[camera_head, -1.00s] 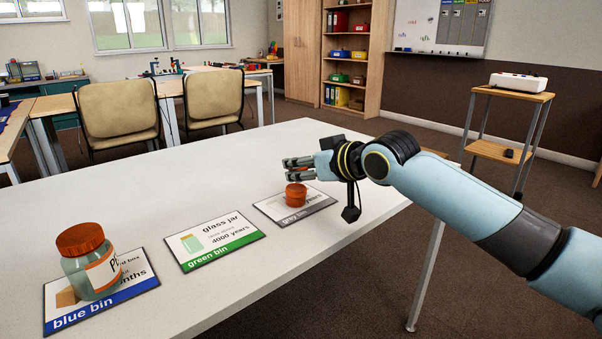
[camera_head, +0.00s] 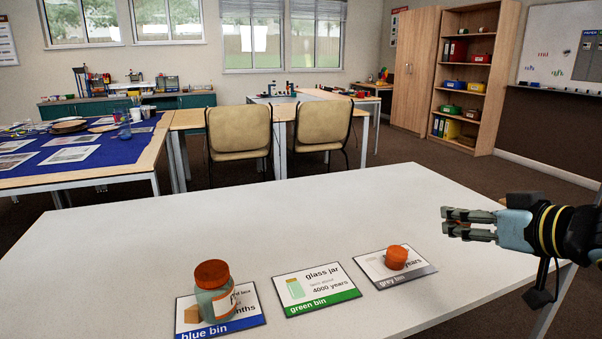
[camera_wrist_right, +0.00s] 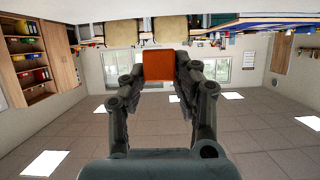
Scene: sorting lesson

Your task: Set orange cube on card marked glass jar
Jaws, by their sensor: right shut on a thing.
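The card marked glass jar (camera_head: 331,295), with a green strip reading green bin, lies bare in the middle of the row on the white table. My right gripper (camera_head: 445,222) is above the table's right side, behind and to the right of the cards. In the right wrist view, the orange cube (camera_wrist_right: 158,65) sits between the fingertips of my right gripper (camera_wrist_right: 159,72), which is shut on it. In the head view I cannot make out the cube at the fingers. My left gripper is not in view.
A jar with an orange lid (camera_head: 213,291) stands on the blue bin card (camera_head: 248,313), left of the glass jar card. A small orange pot (camera_head: 396,257) sits on the gray bin card (camera_head: 418,273) to the right. The white table (camera_head: 250,225) is clear behind the cards.

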